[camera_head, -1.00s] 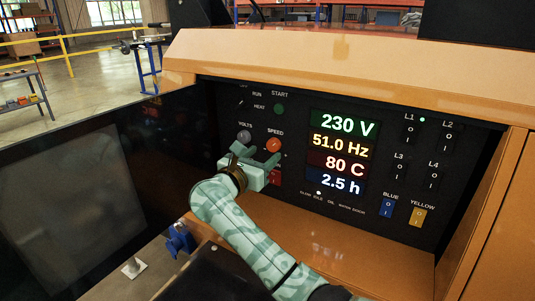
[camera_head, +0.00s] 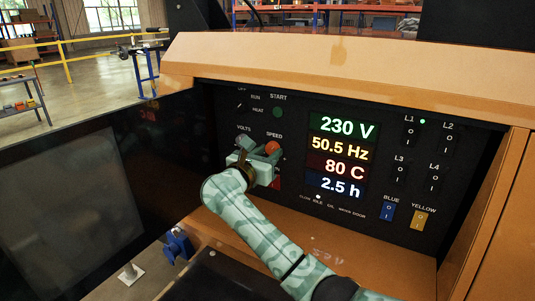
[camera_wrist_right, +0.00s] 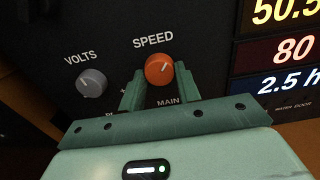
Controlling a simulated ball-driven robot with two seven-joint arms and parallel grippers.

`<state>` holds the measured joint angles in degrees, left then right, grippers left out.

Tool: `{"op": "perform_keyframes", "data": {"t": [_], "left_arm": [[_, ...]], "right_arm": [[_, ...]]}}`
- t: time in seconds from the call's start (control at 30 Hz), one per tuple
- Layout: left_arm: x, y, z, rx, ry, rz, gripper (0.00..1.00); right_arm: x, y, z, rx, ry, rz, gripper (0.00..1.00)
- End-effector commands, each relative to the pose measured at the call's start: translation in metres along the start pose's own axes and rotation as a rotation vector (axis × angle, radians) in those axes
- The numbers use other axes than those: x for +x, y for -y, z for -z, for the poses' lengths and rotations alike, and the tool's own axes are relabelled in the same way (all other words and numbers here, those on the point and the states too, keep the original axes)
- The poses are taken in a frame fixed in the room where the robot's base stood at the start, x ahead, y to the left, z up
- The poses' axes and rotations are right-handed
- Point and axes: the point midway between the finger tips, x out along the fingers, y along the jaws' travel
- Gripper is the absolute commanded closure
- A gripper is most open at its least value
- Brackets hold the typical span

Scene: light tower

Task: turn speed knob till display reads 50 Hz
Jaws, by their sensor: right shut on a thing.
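The round orange speed knob (camera_head: 272,147) is on the black control panel, under the SPEED label. It also shows in the right wrist view (camera_wrist_right: 159,69), with its white mark pointing up and slightly right. My right gripper (camera_head: 261,150) is at the knob, with one finger on each side of it in the wrist view (camera_wrist_right: 160,80), shut on it. The display (camera_head: 340,146) reads 50.5 Hz in yellow, between 230 V above and 80 C and 2.5 h below. My left gripper is not in view.
The grey volts knob (camera_wrist_right: 91,83) sits close to the left of the speed knob. The green start button (camera_head: 278,112) is above. A red control below is mostly hidden by my gripper. Blue (camera_head: 388,209) and yellow (camera_head: 419,219) switches are at the lower right.

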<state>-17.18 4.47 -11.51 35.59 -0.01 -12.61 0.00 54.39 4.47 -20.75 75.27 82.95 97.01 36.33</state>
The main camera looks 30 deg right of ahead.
Motion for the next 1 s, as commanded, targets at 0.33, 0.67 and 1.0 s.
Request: {"op": "perform_keyframes", "data": {"t": [0.33,0.67,1.0], "left_arm": [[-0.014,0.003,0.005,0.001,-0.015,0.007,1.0],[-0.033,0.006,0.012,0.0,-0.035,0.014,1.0],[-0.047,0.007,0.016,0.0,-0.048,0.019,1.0]], "right_arm": [[-0.001,0.001,-0.003,-0.161,-0.002,0.0,0.9],[-0.001,0.001,-0.004,-0.423,-0.002,-0.001,0.9],[-0.001,0.001,-0.002,-0.622,0.0,-0.002,0.9]]}}
